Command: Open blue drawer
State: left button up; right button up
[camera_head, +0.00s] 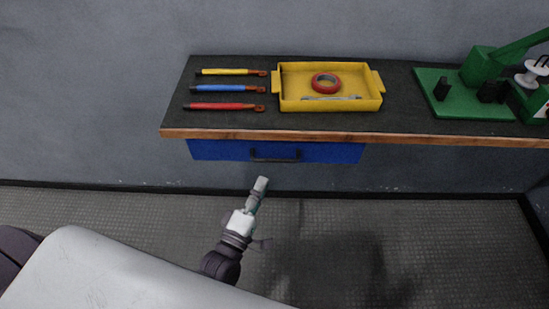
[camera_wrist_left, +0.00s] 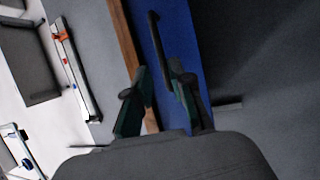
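The blue drawer (camera_head: 220,150) sits under the front edge of the workbench, its front close beneath the wooden edge; it looks closed. Its dark bar handle (camera_head: 275,155) is at the middle of the front. My left gripper (camera_head: 262,182) is just below and in front of the handle, apart from it in the head view. In the left wrist view, the two dark green fingers (camera_wrist_left: 159,80) are spread with nothing held between them. The handle (camera_wrist_left: 158,40) lies ahead of the fingertips, against the blue drawer front (camera_wrist_left: 215,45). Whether a finger touches it, I cannot tell. My right gripper is not in view.
On the workbench (camera_head: 230,125) lie yellow, blue and red-handled tools (camera_head: 225,107) and a yellow tray (camera_head: 330,105) with red tape (camera_head: 326,83). A green press (camera_head: 480,65) stands at the right. The floor (camera_head: 420,250) before the drawer is clear.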

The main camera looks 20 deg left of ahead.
aim_at(275, 159)
pick_arm(q)
jog(key=p+x, duration=0.1)
jog(key=x, duration=0.8)
jog(key=shift+s, duration=0.1)
grip_shut()
